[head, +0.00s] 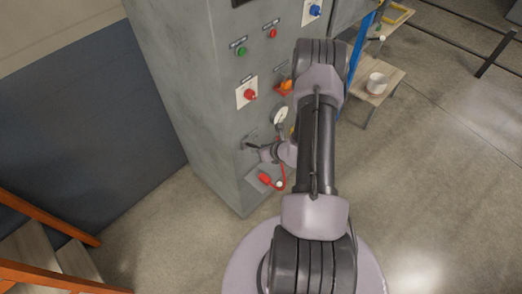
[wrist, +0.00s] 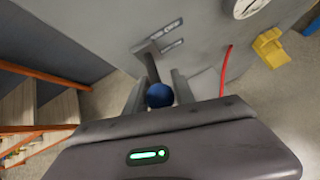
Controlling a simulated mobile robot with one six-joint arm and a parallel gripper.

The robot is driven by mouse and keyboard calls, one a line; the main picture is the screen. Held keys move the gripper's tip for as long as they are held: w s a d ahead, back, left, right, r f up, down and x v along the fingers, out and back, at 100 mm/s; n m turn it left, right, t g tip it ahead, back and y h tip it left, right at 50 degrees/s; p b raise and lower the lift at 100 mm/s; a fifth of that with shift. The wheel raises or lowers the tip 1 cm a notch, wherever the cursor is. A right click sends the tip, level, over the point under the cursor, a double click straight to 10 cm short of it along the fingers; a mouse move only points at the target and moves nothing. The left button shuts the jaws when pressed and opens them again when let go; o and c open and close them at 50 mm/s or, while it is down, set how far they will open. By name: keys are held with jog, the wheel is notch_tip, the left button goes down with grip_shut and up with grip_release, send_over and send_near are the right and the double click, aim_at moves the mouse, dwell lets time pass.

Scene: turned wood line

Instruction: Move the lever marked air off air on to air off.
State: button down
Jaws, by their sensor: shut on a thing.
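The lever (wrist: 150,64) is a dark bar on the grey cabinet's face, ending in a blue ball knob (wrist: 160,95). Two small dark label plates (wrist: 166,31) sit beside its pivot; their words are too small to read. My gripper (wrist: 158,97) is shut on the blue knob, one finger on each side of it in the wrist view. In the head view my gripper (head: 256,147) is low at the cabinet's front, and my arm hides part of the panel there.
The grey cabinet (head: 170,60) carries a green button (head: 241,51), red buttons, a red knob (head: 249,94) and a round gauge (wrist: 247,5). A red cable (wrist: 227,70) hangs close to the lever. A yellow part (wrist: 269,47) is at the right. Orange-railed steps (head: 45,220) stand left.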

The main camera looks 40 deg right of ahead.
jog(key=shift+r, duration=0.1)
dwell(0.3)
jog(key=c, duration=1.1)
grip_release()
jog(key=shift+o, duration=0.2)
jog(key=p+v, duration=0.2)
jog(key=v, duration=1.5)
jog(key=shift+s+p, duration=0.2)
jog(key=shift+p, duration=0.2)
jog(key=shift+r, duration=0.1)
